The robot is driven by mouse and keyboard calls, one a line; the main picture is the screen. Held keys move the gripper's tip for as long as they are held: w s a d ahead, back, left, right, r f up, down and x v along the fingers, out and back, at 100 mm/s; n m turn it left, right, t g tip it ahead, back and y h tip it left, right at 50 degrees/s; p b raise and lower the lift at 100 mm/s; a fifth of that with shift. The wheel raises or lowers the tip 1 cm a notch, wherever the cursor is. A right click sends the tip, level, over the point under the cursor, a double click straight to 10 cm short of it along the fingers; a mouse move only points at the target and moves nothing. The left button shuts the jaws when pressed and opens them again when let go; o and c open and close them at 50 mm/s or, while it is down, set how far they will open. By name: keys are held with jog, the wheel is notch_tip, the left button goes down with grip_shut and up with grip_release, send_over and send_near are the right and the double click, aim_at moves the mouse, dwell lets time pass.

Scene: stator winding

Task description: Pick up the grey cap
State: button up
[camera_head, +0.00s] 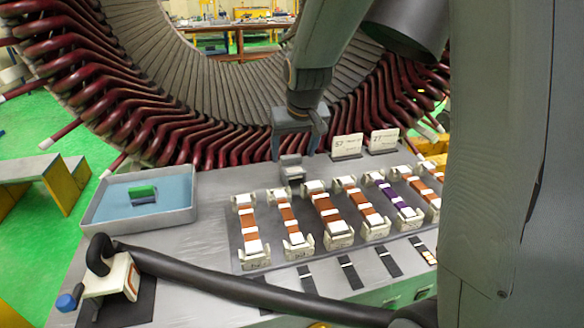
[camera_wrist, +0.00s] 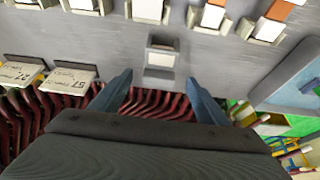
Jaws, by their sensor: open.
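The grey cap (camera_head: 291,162) is a small blocky piece at the back of the grey bench, just in front of the dark red coil ends. In the wrist view the cap (camera_wrist: 161,57) is a grey block with a paler top, between and beyond my fingertips. My gripper (camera_head: 306,146) is above and close to the cap in the head view. In the wrist view my gripper (camera_wrist: 160,82) is open, with one blue-grey finger to each side and nothing between them. A gap separates the fingertips from the cap.
Several coil pieces in white holders, such as an orange one (camera_head: 327,210) and a purple one (camera_head: 396,198), stand in front. Number cards (camera_head: 347,146) stand right of the cap. A blue-lined tray (camera_head: 105,203) holds a green block. A black hose crosses the bench front.

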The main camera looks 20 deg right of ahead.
aim_at(292, 161)
jog(key=shift+p+x, duration=0.75)
jog(key=shift+x, duration=2.15)
jog(key=c, duration=1.2)
jog(key=shift+r, duration=0.15)
